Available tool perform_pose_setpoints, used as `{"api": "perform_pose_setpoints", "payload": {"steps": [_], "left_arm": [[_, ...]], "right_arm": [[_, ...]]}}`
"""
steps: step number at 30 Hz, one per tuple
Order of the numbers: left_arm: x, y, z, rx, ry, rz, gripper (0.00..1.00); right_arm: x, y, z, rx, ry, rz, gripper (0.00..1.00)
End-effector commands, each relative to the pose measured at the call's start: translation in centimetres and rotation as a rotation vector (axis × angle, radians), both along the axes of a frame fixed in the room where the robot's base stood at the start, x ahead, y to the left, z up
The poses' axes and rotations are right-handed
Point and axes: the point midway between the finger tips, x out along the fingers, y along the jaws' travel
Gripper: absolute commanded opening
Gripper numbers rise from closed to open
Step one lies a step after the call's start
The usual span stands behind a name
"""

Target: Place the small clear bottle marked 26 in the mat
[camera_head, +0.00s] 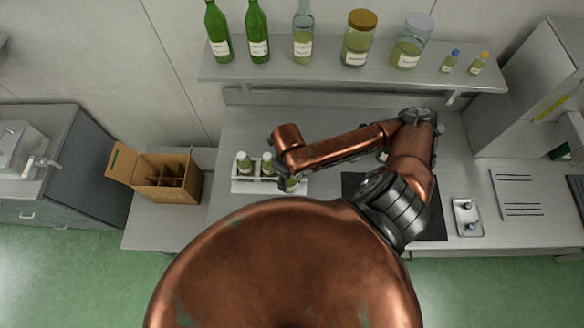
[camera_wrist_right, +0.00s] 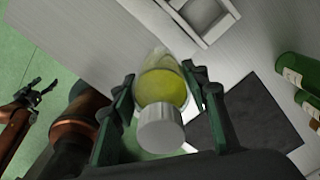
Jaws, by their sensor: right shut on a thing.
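My right gripper (camera_wrist_right: 160,108) is shut on a small clear bottle (camera_wrist_right: 162,82) with yellow-green liquid and a pale grey cap. No number shows on its visible side. In the head view the right gripper (camera_head: 286,176) is at the right end of a white rack (camera_head: 246,187), mostly hidden by my own arm. The black mat (camera_head: 430,226) lies on the bench to the right, partly covered by my arm; it also shows in the right wrist view (camera_wrist_right: 258,115), apart from the bottle. My left gripper (camera_wrist_right: 41,90) shows open and empty at the left of the wrist view.
Two small bottles (camera_head: 243,162) stand in the rack. An open divided cardboard box (camera_head: 166,182) stands to the left. A small tray (camera_head: 467,218) lies right of the mat. Bottles and jars line the shelf (camera_head: 330,75) behind. Green bottles (camera_wrist_right: 300,72) show near the mat.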

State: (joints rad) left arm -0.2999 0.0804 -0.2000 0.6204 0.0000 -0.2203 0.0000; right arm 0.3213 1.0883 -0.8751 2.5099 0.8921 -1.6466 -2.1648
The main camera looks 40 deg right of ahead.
Motion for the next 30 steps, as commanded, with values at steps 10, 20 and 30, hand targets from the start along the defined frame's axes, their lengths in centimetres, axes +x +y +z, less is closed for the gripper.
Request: {"api": "perform_pose_setpoints", "payload": {"steps": [10,20,30], "left_arm": [[-0.2,0.0,-6.2,0.000,0.003,0.000,0.61],[-0.2,-0.1,-6.0,-0.001,0.003,0.000,0.61],[-0.2,-0.1,-5.7,-0.001,0.003,0.000,0.61]], "right_arm": [[2.8,-2.6,-2.2,-0.004,-0.005,0.000,0.05],[6.4,-6.3,-6.0,0.002,0.002,-0.004,0.05],[8.1,-7.9,-8.9,0.000,0.001,-0.002,0.05]]}}
